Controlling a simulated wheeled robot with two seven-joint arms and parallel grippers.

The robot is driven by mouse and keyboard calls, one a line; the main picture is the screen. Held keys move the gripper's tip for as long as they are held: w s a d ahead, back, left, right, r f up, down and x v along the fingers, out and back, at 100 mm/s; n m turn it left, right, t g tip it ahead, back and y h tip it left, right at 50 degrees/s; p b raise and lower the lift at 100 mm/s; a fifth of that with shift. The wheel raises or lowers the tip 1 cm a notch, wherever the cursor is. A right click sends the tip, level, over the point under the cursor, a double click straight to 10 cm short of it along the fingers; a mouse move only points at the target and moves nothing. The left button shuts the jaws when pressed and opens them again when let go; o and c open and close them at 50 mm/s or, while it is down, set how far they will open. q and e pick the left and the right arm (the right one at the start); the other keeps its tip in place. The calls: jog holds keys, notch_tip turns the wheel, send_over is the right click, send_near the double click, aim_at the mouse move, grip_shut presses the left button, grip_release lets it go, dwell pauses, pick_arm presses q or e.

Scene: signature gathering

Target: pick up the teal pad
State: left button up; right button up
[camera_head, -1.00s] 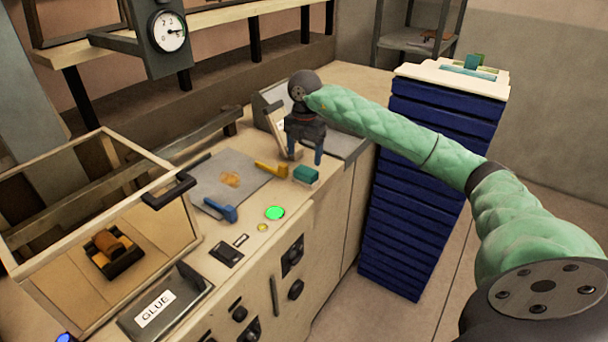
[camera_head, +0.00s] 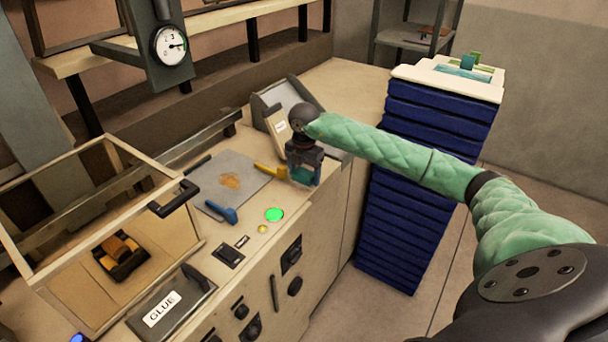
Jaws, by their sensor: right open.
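The teal pad (camera_head: 303,175) is a small block on the bench top, near its front edge, right of the grey plate. My right gripper (camera_head: 304,179) is directly over it, pointing down, with its open fingers on either side of the pad. The gripper hides part of the pad, and I cannot tell whether the fingers touch it. My left gripper is out of view.
A grey plate (camera_head: 232,183) lies left of the pad, with a yellow-handled tool (camera_head: 269,171) and a blue-handled tool (camera_head: 222,213) at its edges. A green button (camera_head: 274,215) is in front. A tall blue stack (camera_head: 418,190) stands right of the bench.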

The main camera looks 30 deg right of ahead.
aim_at(304, 172)
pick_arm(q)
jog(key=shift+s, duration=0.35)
pick_arm(e)
jog(key=shift+f, duration=0.3)
jog(key=c, duration=0.7)
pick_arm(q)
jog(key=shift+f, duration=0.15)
pick_arm(e)
jog(key=shift+o, duration=0.2)
jog(key=shift+r, duration=0.15)
jog(key=shift+r+b, duration=0.15)
jog(key=shift+b, duration=0.15)
notch_tip(304, 172, up, 3)
jog(key=b, duration=0.2)
jog(key=shift+b, duration=0.3)
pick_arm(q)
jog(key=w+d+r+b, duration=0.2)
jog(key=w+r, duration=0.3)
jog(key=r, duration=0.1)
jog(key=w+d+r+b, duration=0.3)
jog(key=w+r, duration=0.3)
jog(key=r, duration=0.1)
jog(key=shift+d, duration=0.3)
pick_arm(e)
jog(key=s+d+r, duration=0.2)
jog(key=d+r, duration=0.5)
jog(key=d, duration=0.4)
jog(key=shift+s+d+r, duration=0.15)
jog(key=shift+s+r, duration=0.1)
jog(key=shift+s, duration=0.1)
